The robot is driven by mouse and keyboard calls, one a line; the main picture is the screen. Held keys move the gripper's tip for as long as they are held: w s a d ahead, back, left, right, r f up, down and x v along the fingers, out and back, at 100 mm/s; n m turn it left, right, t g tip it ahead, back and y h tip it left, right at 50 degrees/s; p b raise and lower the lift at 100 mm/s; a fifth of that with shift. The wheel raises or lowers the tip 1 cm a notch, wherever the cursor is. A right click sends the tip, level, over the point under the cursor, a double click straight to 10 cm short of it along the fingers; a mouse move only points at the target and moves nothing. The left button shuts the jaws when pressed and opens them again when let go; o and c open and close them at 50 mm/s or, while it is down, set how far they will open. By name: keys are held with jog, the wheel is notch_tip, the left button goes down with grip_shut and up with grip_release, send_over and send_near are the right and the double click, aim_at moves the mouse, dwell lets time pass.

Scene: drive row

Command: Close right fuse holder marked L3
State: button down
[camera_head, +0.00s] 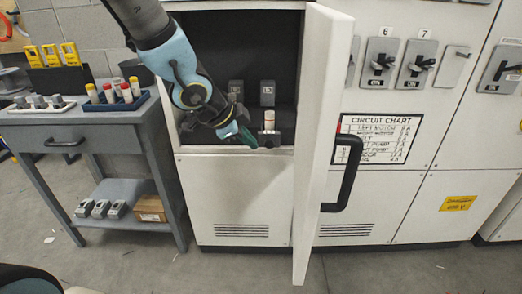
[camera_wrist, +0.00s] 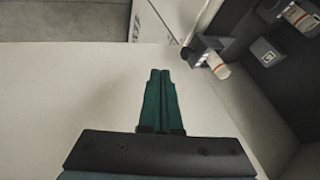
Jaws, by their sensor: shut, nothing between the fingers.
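A dark fuse holder with a pale, orange-banded fuse (camera_head: 269,119) stands open inside the cabinet, at the right of its opening. In the wrist view an open holder with a white, red-banded fuse (camera_wrist: 215,64) is to the right of the fingertips, apart from them. I cannot read an L3 mark on any holder. My gripper (camera_head: 246,138) has green fingers and is shut and empty, just left of and in front of that fuse. Its fingers (camera_wrist: 162,72) lie together over a pale surface in the wrist view. My arm may hide part of the cabinet floor.
Two grey blocks (camera_head: 267,93) are farther back inside the cabinet. The open cabinet door (camera_head: 318,150) stands out close to the right of my gripper. A grey bench (camera_head: 85,118) with fuses and holders stands at left. Another red-banded fuse (camera_wrist: 302,18) shows at upper right.

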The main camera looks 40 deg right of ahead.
aim_at(266, 145)
jog(key=shift+w+d+f, duration=0.7)
jog(key=shift+d+f, duration=0.5)
jog(key=shift+d, duration=0.2)
jog(key=shift+w+d+f, duration=0.75)
jog(key=shift+d+f, duration=0.45)
jog(key=shift+d, duration=0.25)
jog(key=shift+w+d+f, duration=0.7)
jog(key=shift+d+f, duration=0.5)
jog(key=shift+d, duration=0.2)
